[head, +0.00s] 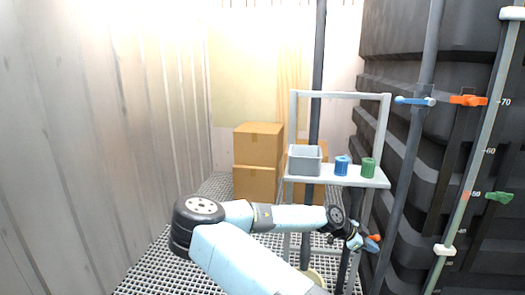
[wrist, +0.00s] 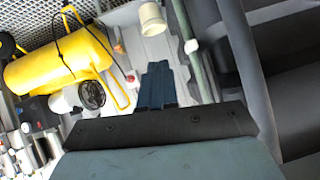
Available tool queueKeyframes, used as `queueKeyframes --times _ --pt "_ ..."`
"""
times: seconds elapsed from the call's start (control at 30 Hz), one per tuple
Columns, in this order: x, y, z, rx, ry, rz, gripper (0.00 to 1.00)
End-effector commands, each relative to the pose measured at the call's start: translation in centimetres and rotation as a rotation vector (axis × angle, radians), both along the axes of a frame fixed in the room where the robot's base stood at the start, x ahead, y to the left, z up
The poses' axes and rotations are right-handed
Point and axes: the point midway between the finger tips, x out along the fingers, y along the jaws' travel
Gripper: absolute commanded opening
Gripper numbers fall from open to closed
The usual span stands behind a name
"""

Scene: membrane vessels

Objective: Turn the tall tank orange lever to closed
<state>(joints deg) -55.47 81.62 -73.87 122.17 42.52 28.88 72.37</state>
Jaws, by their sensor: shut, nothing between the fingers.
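The tall black ribbed tank (head: 400,50) fills the right side of the head view. An orange lever (head: 468,100) sits high beside its marked level tube, lying roughly level. A smaller orange piece (head: 375,238) shows low, right by my gripper (head: 357,242); I cannot tell whether they touch. My gripper is low in front of the tank, well below the high orange lever. In the wrist view my gripper (wrist: 158,85) is shut and empty, its dark blue fingers together. No orange lever shows clearly there.
A blue lever (head: 414,100) is on the grey pipe, and a green lever (head: 499,197) is at the right edge. A grey shelf stand (head: 340,178) holds a grey bin (head: 305,158) and two cups. Cardboard boxes (head: 258,143) stand behind. A yellow vessel (wrist: 65,55) shows in the wrist view.

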Motion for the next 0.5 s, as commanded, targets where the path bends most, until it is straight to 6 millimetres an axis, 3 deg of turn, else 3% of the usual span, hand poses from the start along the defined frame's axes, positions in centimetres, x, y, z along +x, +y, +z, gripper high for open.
queueKeyframes --times 0.5 --pt "-3.0 0.9 -1.5 0.215 0.136 -0.012 0.00"
